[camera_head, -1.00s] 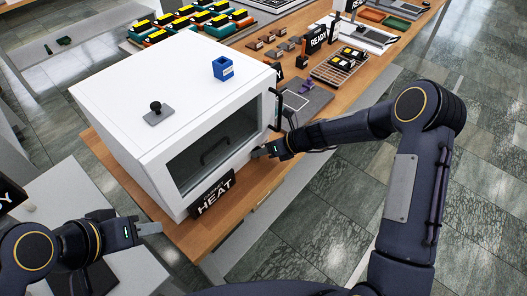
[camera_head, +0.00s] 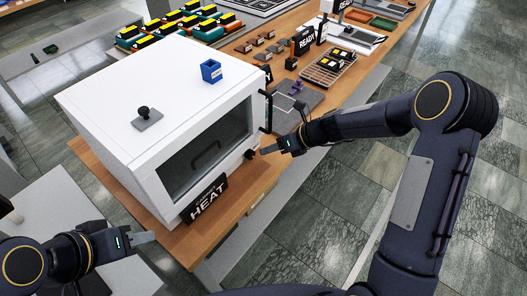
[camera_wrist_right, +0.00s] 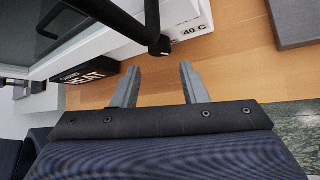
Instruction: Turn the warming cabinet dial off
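The white warming cabinet (camera_head: 95,110) stands on the wooden bench with a dark window in its front. Its dial, a small black knob (camera_head: 250,154), is at the lower right of the front. In the right wrist view the dial (camera_wrist_right: 161,47) is a black knob beside a "40 C" label (camera_wrist_right: 195,29). My right gripper (camera_head: 266,150) is just in front of the dial. Its two fingers (camera_wrist_right: 158,72) are apart and empty, with the dial just beyond the tips. My left gripper (camera_head: 145,238) is low at the left, away from the cabinet; its finger gap is unclear.
A black door handle (camera_head: 267,111) is above the dial. A "HEAT" sign (camera_head: 206,201) stands at the cabinet's front. A blue cube (camera_head: 211,70) and a black knob on a grey plate (camera_head: 144,115) are on top. Trays and blocks lie further along the bench.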

